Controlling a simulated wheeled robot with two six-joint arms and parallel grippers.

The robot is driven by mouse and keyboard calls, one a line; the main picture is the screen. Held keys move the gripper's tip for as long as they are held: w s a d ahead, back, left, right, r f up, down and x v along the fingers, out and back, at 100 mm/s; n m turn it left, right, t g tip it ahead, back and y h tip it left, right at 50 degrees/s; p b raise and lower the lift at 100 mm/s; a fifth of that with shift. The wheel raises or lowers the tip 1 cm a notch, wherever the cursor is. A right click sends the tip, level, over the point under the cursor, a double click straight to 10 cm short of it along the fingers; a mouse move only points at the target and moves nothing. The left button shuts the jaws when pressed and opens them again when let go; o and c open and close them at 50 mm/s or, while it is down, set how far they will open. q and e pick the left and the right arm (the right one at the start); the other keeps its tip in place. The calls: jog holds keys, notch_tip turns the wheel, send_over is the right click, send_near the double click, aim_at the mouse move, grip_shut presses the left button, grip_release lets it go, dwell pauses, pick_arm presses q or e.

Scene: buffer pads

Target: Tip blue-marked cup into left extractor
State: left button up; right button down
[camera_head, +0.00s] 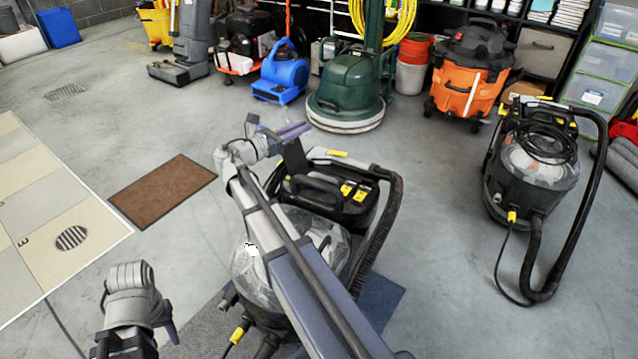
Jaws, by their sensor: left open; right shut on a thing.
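My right arm reaches across the middle, and its gripper (266,143) is shut on a small see-through thing with a blue-violet part (293,131), which looks like the blue-marked cup. It is too small to tell how far it is tilted or what is in it. The left extractor (322,188), black with yellow catches and a clear tank, stands below and right of that gripper in the picture. My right arm hides much of its tank. My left gripper (150,325) is open at the lower left, apart from the extractor, its fingers partly hidden.
A second extractor (535,160) with a black hose stands at right. A green floor machine (345,100), a blue blower (281,74) and an orange vacuum (468,84) line the back. A brown mat (163,191) lies left on the floor. The left extractor stands on a dark mat (381,306).

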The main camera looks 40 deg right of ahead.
jog(key=f+m+y+p, duration=0.1)
jog(key=y, duration=0.1)
jog(key=s+d+f+m+t+y+p, duration=0.1)
jog(key=m+p, duration=0.1)
jog(key=s+f+m+y+p, duration=0.1)
jog(key=f+m+y+p, duration=0.1)
jog(key=shift+d+t+y, duration=0.3)
jog(key=shift+d, duration=0.05)
dwell(0.8)
jog(key=shift+p, duration=0.35)
jog(key=shift+f+m, duration=0.15)
jog(key=shift+m, duration=0.15)
jog(key=shift+w+a+f+y, duration=0.1)
jog(key=shift+w+f+y, duration=0.05)
jog(key=shift+f+y, duration=0.2)
jog(key=shift+f+b, duration=0.2)
jog(key=shift+b, duration=0.15)
jog(key=shift+w+a+f+t, duration=0.1)
jog(key=shift+f+t, duration=0.2)
jog(key=shift+f, duration=0.05)
